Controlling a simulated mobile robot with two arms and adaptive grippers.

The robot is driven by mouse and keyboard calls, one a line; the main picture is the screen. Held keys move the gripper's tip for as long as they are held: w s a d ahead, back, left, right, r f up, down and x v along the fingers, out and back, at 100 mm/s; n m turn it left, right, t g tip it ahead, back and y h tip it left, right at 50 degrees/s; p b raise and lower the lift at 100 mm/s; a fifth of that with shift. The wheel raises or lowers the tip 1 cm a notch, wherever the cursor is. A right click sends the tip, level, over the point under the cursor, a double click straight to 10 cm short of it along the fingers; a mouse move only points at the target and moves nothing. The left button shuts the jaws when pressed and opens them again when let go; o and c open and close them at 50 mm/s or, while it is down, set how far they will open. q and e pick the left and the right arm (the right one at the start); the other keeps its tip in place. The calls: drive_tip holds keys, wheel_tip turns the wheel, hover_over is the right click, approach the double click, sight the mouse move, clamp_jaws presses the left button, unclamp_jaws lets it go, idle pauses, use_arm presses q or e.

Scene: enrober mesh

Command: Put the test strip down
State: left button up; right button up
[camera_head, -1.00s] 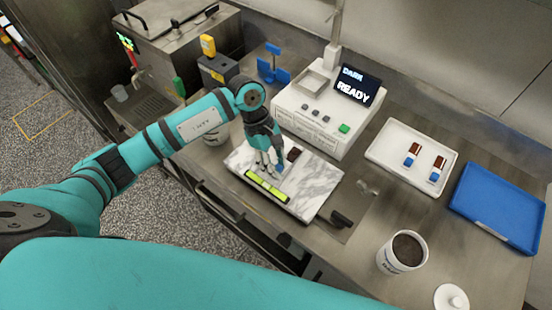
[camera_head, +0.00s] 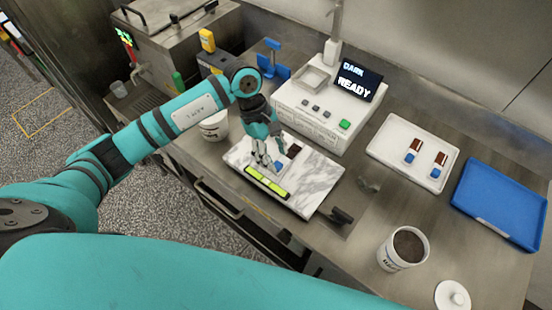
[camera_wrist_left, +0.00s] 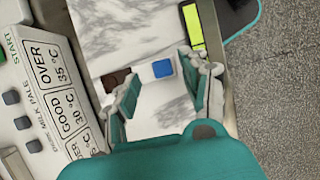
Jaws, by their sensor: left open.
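The test strip lies on the marble slab (camera_head: 318,178). Its brown end (camera_head: 293,150) and blue end (camera_head: 279,165) show in the head view. In the left wrist view the strip's blue end (camera_wrist_left: 161,68) lies between the fingertips, with a pale middle and the brown end toward the left finger, which partly hides it. My left gripper (camera_head: 266,163) is open above the slab, next to the strip. It also shows open in the wrist view (camera_wrist_left: 165,80). My right gripper is not in view.
A white machine (camera_head: 322,118) reading READY stands behind the slab. A yellow-green bar (camera_head: 267,182) runs along the slab's front edge. Right are a white tray (camera_head: 385,150) with two strips, a blue tray (camera_head: 500,205) and a dark-filled cup (camera_head: 403,250). A white pot (camera_head: 214,127) stands left.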

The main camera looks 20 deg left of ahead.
use_arm(q)
drive_tip(key=b+v, duration=0.3)
drive_tip(key=v, duration=0.7)
